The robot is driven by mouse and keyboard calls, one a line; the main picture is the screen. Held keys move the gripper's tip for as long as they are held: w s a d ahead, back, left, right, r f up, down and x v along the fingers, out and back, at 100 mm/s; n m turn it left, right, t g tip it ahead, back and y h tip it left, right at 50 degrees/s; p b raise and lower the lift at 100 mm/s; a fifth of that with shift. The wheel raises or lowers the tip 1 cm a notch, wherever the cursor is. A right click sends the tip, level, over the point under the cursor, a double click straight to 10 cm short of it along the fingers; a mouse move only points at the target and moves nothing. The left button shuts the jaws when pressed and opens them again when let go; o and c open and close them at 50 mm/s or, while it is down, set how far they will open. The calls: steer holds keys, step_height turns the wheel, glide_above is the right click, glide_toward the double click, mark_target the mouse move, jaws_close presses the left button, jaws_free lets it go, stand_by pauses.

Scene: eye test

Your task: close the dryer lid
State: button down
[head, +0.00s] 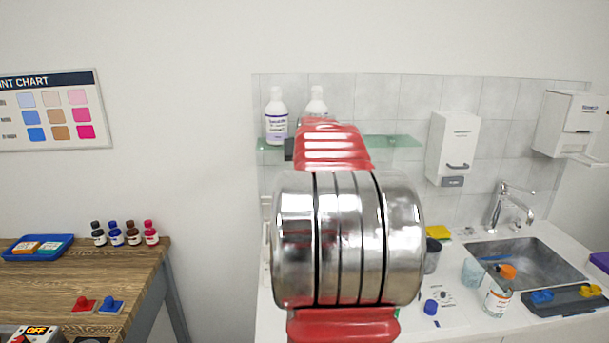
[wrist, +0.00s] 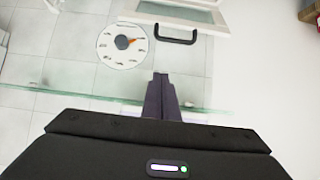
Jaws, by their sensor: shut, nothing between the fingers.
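In the wrist view, my gripper (wrist: 160,76) points up the picture with its two dark fingers together and nothing between them. Above the fingertips is a pale framed panel with a greenish window (wrist: 176,13), cut by the top edge. It looks like the dryer lid. A black bar handle (wrist: 176,38) runs along its near edge, just above and right of the fingertips, with a gap between. The dryer body cannot be made out. In the head view my own arm hides the middle of the counter, and the lid and fingertips do not show.
A round white dial (wrist: 122,46) with an orange pointer is left of the fingertips. A glass shelf (head: 398,141) with two bottles (head: 276,117) is on the tiled wall; its greenish edge crosses behind my fingers.

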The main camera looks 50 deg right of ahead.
steer(key=x, duration=1)
steer(key=shift+s+a+f, duration=1.1)
steer(key=shift+s+a, duration=0.05)
steer(key=shift+a, duration=0.2)
steer(key=shift+s+f, duration=0.1)
steer(key=shift+s, duration=0.15)
